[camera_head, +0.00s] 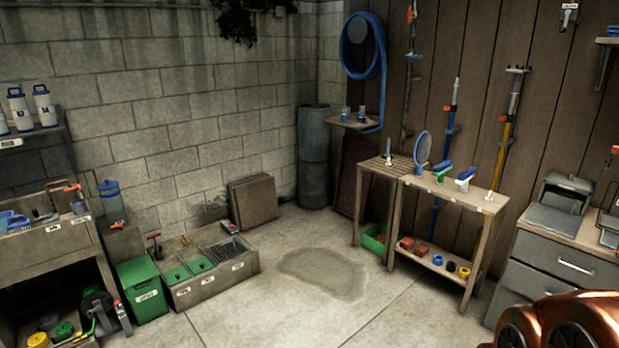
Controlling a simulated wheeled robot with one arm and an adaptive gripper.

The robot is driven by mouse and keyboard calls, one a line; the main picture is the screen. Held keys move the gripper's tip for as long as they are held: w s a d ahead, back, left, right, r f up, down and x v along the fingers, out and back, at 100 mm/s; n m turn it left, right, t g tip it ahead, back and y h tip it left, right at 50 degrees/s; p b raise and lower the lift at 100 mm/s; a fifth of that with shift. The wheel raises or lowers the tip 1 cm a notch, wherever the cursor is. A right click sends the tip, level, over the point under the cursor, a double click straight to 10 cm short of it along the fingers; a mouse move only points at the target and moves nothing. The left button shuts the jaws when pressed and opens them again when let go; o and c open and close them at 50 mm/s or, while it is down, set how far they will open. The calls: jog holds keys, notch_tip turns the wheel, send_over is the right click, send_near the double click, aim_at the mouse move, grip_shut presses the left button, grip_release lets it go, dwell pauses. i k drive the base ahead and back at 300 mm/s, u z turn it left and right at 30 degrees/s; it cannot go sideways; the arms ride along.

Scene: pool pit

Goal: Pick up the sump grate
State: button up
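A dark barred grate (229,249), which looks like the sump grate, lies at the right end of a low concrete-like box (240,268) on the floor, left of centre. Its bars show from above at a slant. Two green lids (188,272) lie beside it on the left in the same box. Nothing visibly covers the grate. My gripper is not in view; only a shiny copper-coloured part, seemingly of my arm, shows at the bottom right corner.
A green bin (143,291) stands left of the box, and a brown panel (253,200) leans behind it. A wooden bench (455,195) with brushes stands right. A grey drawer cabinet (555,260) is farther right. The middle floor (310,315) is clear, with a damp patch.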

aim_at(227, 246)
jog(key=u, duration=0.35)
jog(key=i, duration=2.2)
jog(key=u, duration=1.1)
jog(key=i, duration=1.7)
jog(key=u, duration=0.7)
jog(key=i, duration=0.4)
jog(key=u, duration=0.05)
